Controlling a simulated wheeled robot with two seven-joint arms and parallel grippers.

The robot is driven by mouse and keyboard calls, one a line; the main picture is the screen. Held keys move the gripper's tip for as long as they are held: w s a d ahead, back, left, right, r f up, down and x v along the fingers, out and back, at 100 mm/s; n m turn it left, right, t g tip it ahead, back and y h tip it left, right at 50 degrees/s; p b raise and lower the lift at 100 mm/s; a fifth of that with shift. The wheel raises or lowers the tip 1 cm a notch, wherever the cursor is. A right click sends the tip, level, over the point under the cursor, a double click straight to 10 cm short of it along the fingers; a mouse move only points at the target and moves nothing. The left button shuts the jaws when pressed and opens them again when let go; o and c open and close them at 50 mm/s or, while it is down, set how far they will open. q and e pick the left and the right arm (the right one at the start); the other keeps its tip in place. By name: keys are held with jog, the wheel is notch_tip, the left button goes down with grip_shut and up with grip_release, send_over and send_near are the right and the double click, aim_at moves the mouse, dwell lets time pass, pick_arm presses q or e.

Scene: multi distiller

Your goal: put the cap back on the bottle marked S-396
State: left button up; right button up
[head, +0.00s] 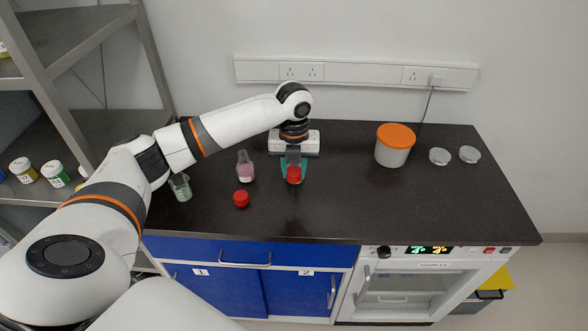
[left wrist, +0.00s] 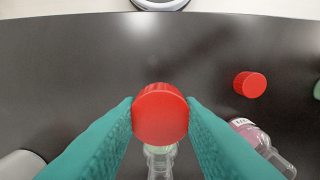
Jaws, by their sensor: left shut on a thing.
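My left gripper (head: 293,172) is shut on a red cap (head: 294,175), low over the middle of the bench. In the left wrist view, the held red cap (left wrist: 160,114) sits between the two teal fingers. Clear bottle glass (left wrist: 160,162) shows right below the cap in that view; whether the cap touches it cannot be told. The arm and fingers hide this bottle in the head view. A second red cap (head: 241,199) lies on the bench to the left, near a flask of pink liquid (head: 246,170). No label reads clearly as S-396. My right gripper is not in view.
A beaker of green liquid (head: 181,187) stands at the left of the bench. A white device (head: 311,142) stands behind my gripper. A white tub with an orange lid (head: 395,147) and two pale lids (head: 439,156) are to the right. The front right bench is clear.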

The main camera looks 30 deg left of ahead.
pick_arm(q)
jog(key=shift+s+d+n, duration=0.15)
jog(key=shift+d+n, duration=0.2)
jog(key=shift+n, duration=0.05)
jog(key=s+d+r+n, duration=0.2)
jog(key=s+d+n, duration=0.4)
jog(key=n, duration=0.8)
jog(key=s+d+r+n, duration=0.1)
jog(key=s+d+n, duration=0.5)
jog(key=n, duration=0.8)
jog(key=shift+s+d+r+n, duration=0.4)
jog(key=shift+s, duration=0.95)
